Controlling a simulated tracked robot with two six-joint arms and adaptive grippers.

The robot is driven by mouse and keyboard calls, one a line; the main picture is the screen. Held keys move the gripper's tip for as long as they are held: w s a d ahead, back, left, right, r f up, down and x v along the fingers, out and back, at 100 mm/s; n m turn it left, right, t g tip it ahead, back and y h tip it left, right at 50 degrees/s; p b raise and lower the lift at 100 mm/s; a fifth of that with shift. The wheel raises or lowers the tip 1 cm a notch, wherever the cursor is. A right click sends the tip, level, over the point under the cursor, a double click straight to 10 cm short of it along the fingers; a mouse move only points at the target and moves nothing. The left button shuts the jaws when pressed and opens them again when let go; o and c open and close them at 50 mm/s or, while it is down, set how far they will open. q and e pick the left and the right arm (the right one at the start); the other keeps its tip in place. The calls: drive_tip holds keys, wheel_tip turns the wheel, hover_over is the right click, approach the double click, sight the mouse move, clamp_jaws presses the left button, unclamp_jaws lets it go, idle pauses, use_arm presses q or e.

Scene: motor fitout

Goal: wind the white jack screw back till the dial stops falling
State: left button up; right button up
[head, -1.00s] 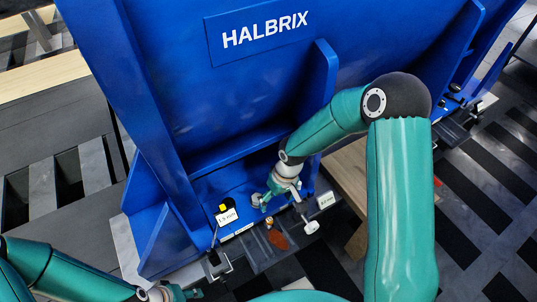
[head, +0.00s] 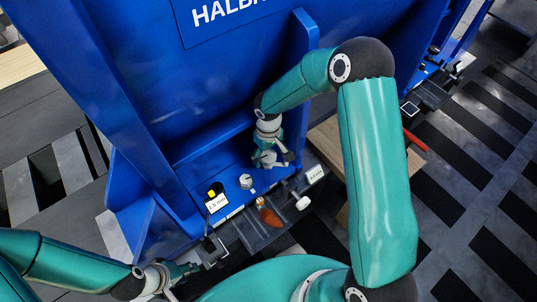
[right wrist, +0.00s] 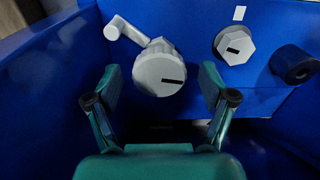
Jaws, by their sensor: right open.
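A white knob (head: 302,202), apparently the white jack screw, sticks out at the front edge of the blue machine foot (head: 190,165) in the head view. My right gripper (head: 273,161) is above the foot, behind and left of that knob and apart from it. In the right wrist view my right gripper (right wrist: 160,85) is open and empty. A pale round head (right wrist: 158,70) with a black mark shows between its fingers. I see no clear dial face; two small white readout cards (head: 216,203) stand by the foot, their figures too small to trust. My left gripper (head: 168,277) is at the lower left.
An orange knob (head: 268,214) sits left of the white one. A pale bolt (head: 246,181) stands on the foot. In the wrist view a hex head (right wrist: 234,44) and a black cylinder (right wrist: 294,64) are at the right. Blue walls close in on both sides.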

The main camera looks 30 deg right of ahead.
drive_tip(key=c, duration=1.2)
drive_tip(key=shift+o, duration=0.2)
drive_tip(key=shift+n, duration=0.4)
drive_tip(key=n+p, duration=0.1)
drive_tip(key=n, duration=0.2)
drive_tip(key=shift+d, duration=0.1)
drive_tip(key=shift+w+n+p, duration=0.1)
drive_tip(key=shift+n+p, duration=0.5)
drive_tip(key=shift+n, duration=1.4)
drive_tip(key=o, duration=1.2)
drive_tip(key=shift+c, duration=0.2)
